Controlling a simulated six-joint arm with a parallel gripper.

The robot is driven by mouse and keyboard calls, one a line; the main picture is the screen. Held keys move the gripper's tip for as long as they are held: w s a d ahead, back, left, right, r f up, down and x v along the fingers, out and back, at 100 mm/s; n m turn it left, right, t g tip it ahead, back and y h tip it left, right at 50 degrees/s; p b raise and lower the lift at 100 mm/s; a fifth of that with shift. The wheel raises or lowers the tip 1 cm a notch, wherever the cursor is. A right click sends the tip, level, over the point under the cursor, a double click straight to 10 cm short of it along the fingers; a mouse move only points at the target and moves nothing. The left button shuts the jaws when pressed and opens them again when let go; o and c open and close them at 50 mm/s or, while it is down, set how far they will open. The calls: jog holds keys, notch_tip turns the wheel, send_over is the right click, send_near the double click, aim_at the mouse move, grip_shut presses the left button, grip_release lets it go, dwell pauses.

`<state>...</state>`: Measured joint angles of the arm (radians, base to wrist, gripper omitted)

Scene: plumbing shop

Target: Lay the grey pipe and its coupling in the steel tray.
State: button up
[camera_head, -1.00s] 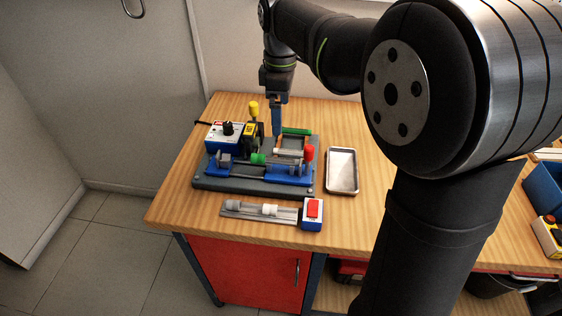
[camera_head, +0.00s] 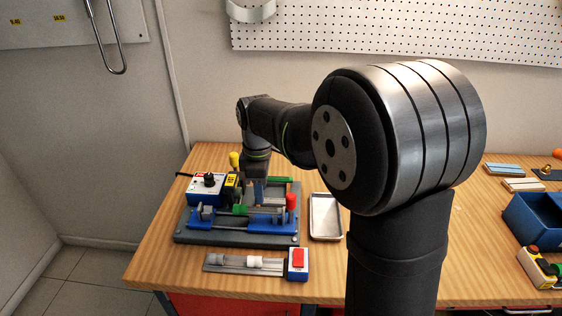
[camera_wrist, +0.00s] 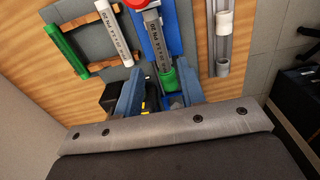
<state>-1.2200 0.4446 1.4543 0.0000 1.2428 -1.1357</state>
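A grey printed pipe (camera_wrist: 156,42) lies in a blue channel on the fixture, between a red part (camera_wrist: 134,3) and a green sleeve (camera_wrist: 168,80) in the wrist view. Whether the green sleeve is its coupling I cannot tell. A paler printed pipe (camera_wrist: 114,32) lies across a wooden rack beside it. My gripper (camera_wrist: 160,88) appears open, its blue fingers apart with nothing visibly held; in the head view it (camera_head: 259,203) points down over the back of the fixture. The steel tray (camera_head: 312,232) stands empty right of the fixture.
A grey holder (camera_head: 216,264) with a white (camera_head: 254,261) and a grey fitting (camera_head: 235,260) lies in front, beside a red-topped box (camera_head: 298,263). A blue-white control box (camera_head: 207,188) stands left. A blue bin (camera_head: 535,220) is far right.

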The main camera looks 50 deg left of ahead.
aim_at(262, 208)
jog(key=shift+f, duration=3.3)
jog(key=c, duration=0.7)
jog(key=shift+r, duration=0.5)
grip_shut()
jog(key=shift+r, duration=3.25)
